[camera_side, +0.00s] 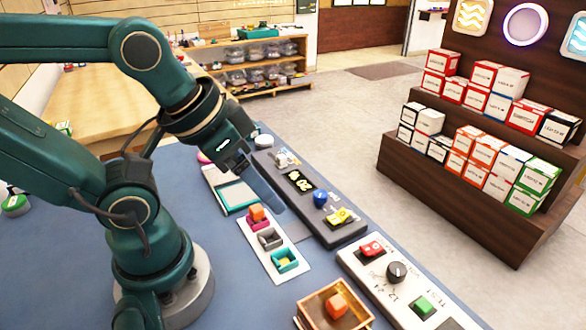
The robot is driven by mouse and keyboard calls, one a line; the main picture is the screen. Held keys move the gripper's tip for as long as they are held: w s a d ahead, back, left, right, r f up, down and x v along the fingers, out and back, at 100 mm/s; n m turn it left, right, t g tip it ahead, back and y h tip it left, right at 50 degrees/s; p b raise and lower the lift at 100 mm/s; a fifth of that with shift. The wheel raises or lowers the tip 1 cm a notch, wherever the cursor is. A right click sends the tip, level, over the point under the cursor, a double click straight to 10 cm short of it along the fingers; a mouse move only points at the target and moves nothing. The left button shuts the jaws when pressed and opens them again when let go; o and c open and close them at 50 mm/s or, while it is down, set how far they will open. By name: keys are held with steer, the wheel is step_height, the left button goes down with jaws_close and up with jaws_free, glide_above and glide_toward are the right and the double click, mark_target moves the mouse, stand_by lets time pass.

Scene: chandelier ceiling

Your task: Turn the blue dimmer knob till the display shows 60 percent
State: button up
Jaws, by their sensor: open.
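The blue dimmer knob (320,198) stands on a long dark control panel (350,232). Beside it on the panel, a small black display (299,181) shows yellow digits, turned and too small to read surely; they may be 20. My gripper (278,207) points down and to the right, at the panel's near-left edge in the picture. It is open and apart from the knob, to its left. The space between its fingers is hard to see from this side.
A yellow switch (340,216) and a grey control (282,160) flank the knob and display. A white panel with a black knob (397,271) lies nearer. A tray of small bins (268,240) and a wooden box (312,302) stand left of the panels.

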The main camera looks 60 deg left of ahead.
steer(key=w+r+n, duration=0.4)
steer(key=w+n, duration=0.1)
steer(key=n, duration=0.1)
steer(key=n+g, duration=0.6)
steer(key=n, duration=0.1)
glide_above(321, 193)
step_height(321, 193, down, 11)
steer(key=shift+r, duration=0.1)
steer(key=shift+f, duration=2.6)
jaws_close()
